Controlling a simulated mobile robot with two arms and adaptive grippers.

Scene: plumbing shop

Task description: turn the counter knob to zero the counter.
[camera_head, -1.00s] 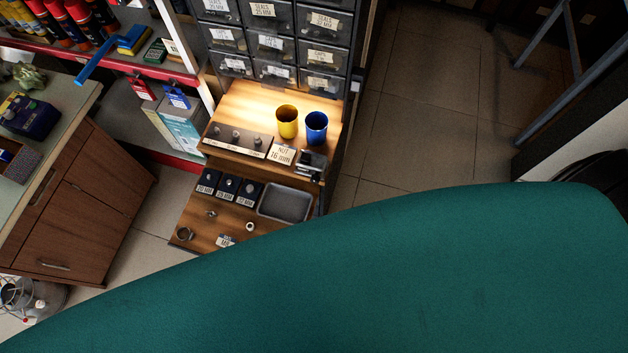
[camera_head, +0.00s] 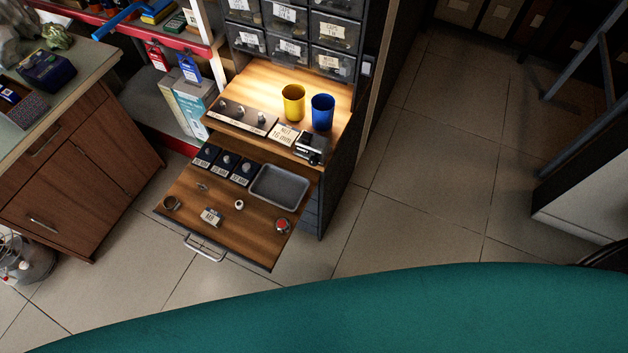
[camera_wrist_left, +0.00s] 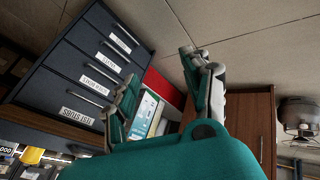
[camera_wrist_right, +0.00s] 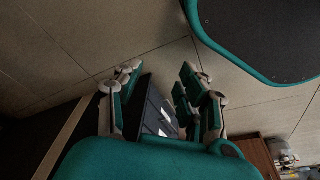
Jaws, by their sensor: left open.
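A small black and silver device (camera_head: 311,148), probably the counter, sits at the right front of the lit wooden shelf, beside the blue cup. Its knob and digits are too small to make out in the head view. My right gripper (camera_wrist_right: 155,88) is open and empty, pointing at dark drawers and floor. Neither gripper shows in the head view.
A yellow cup (camera_head: 293,102) and a blue cup (camera_head: 322,112) stand on the shelf by a label plate (camera_head: 285,134). Below, a pulled-out wooden board (camera_head: 235,225) holds a grey tray (camera_head: 279,187), small metal parts and a red-topped item (camera_head: 283,226). Floor right of the cabinet is clear.

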